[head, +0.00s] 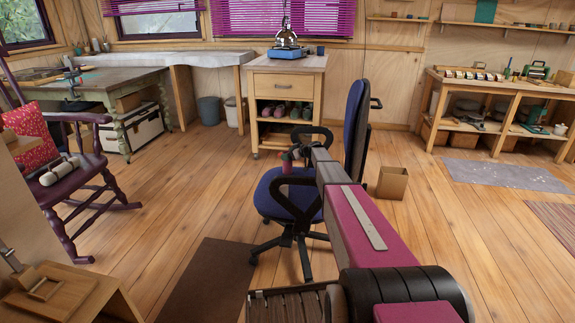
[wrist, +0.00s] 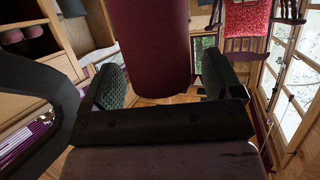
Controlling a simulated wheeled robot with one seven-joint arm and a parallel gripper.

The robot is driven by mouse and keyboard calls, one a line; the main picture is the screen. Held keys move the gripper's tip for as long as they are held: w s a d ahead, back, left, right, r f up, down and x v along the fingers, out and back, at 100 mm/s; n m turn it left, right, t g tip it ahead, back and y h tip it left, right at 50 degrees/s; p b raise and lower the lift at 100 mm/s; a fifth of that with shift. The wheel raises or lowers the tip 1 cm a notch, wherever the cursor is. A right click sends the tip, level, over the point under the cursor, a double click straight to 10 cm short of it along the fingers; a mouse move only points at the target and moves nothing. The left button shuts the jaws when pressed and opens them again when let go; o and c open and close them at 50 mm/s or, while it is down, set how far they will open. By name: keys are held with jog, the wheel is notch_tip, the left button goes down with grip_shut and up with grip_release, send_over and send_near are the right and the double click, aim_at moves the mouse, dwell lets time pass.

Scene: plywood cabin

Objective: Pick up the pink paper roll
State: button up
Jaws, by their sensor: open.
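The pink paper roll (head: 287,181) shows small in the head view, at the blue office chair (head: 262,195), partly hidden by the armrest and my arm. In the wrist view a dark pink cylinder (wrist: 152,45), which looks like the same roll, comes down from the top edge, large and close. My gripper (head: 296,153) is at the roll's upper part in the head view. In the wrist view its two dark padded fingers (wrist: 160,82) stand apart, with the cylinder's end between or just beyond them. I cannot tell whether either finger touches it.
A dark curved part (wrist: 32,100), likely a chair armrest, is close on the left in the wrist view. A wooden drawer cart (head: 288,82) stands behind the chair, a cardboard box (head: 392,183) to its right. A rocking chair (head: 85,175) is at left. Open floor lies at right.

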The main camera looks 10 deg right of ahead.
jog(key=shift+w+a+f, duration=0.15)
jog(key=shift+w+a, duration=0.1)
jog(key=shift+a, duration=0.05)
jog(key=c, duration=1.4)
